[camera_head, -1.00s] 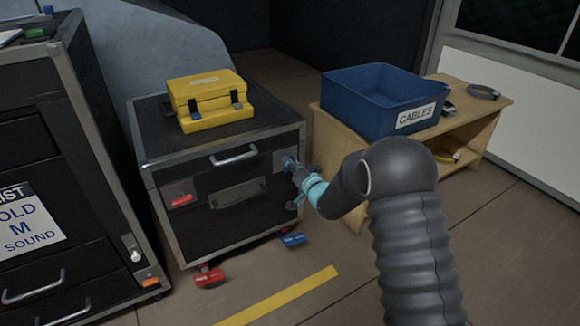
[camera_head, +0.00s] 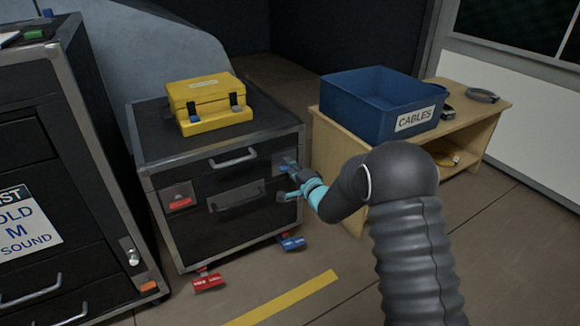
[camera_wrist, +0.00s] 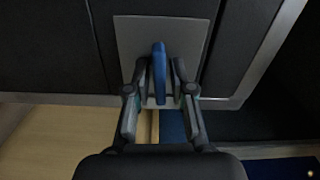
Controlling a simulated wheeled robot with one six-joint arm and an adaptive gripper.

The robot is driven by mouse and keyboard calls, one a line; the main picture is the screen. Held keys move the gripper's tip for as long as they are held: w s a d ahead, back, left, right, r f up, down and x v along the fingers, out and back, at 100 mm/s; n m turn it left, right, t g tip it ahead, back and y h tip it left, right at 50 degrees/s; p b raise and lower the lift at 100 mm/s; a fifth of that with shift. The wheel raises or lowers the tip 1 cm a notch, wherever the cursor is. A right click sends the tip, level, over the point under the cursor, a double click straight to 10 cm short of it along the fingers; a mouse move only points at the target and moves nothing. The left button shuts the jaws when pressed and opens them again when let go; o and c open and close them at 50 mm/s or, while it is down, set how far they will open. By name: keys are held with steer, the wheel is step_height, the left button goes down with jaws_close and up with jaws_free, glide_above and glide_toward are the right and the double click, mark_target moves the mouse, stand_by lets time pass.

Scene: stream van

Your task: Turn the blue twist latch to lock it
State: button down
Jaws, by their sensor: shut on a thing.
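The blue twist latch (camera_wrist: 159,72) sits on a grey metal plate (camera_wrist: 130,32) on the front of a black case. In the wrist view its blue handle stands upright in the picture, between my two fingers. My gripper (camera_wrist: 159,88) is shut on this handle, a finger on each side. In the head view my gripper (camera_head: 287,183) is at the case's upper right front, and the latch (camera_head: 287,163) is partly hidden by it. The fingertips' contact with the handle is dark and hard to see.
A red latch (camera_head: 180,203) is on the left of the black case (camera_head: 160,148). A yellow box (camera_head: 215,118) lies on top. A blue CABLES bin (camera_head: 365,108) stands on a wooden shelf (camera_head: 475,112) to the right.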

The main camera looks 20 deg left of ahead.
steer(key=shift+m, duration=0.6)
steer(key=c, duration=1.2)
jaws_free()
steer(key=shift+w, duration=0.1)
steer(key=shift+d, duration=0.1)
steer(key=v, duration=1.2)
